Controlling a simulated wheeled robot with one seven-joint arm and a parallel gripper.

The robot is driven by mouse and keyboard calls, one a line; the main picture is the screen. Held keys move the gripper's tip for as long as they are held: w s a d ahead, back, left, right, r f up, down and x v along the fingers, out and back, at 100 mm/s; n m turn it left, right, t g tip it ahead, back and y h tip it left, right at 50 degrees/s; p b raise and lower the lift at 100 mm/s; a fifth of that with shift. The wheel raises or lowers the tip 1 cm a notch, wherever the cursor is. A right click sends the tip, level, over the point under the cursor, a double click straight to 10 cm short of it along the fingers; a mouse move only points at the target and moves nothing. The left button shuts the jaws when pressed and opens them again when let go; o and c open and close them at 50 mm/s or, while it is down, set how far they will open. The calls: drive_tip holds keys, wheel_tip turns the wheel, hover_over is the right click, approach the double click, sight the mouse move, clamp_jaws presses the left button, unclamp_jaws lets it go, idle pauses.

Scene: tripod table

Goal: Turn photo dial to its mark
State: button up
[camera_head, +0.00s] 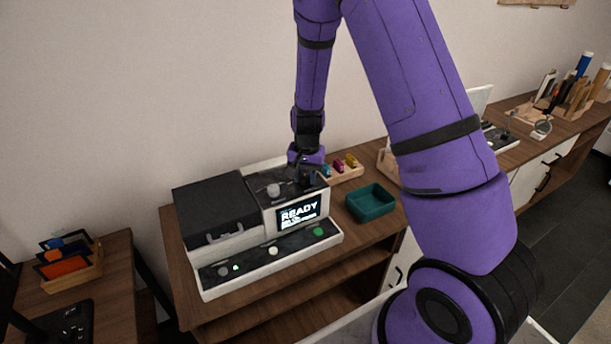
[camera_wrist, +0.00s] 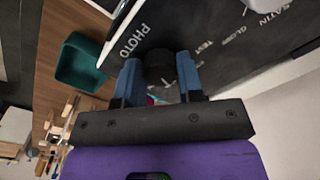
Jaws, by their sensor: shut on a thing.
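The photo dial (camera_wrist: 158,64) is a dark round knob on the printer's dark top panel. In the wrist view it sits between the two blue fingers of my gripper (camera_wrist: 158,80), which is shut on it. White words PHOTO, TEST, GLOSS and SATIN are printed on the panel around and beyond it. PHOTO lies just left of the dial. I cannot make out the dial's pointer. In the head view my gripper (camera_head: 305,174) points down at the right of the printer's top (camera_head: 258,184), and hides the dial.
A pale knob (camera_head: 273,190) stands left of my gripper. The printer's screen (camera_head: 298,213) reads READY. A teal tray (camera_head: 371,202) stands to the right, and a wooden holder with coloured cartridges (camera_head: 346,170) behind it. A closed dark lid (camera_head: 215,208) lies left.

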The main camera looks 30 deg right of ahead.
sight(306, 177)
drive_tip(key=shift+m, duration=0.3)
idle(0.4)
drive_tip(key=o, duration=0.9)
drive_tip(key=shift+r, duration=0.1)
wheel_tip(306, 177, up, 11)
drive_tip(key=shift+d+f, duration=0.1)
drive_tip(key=shift+f, duration=0.05)
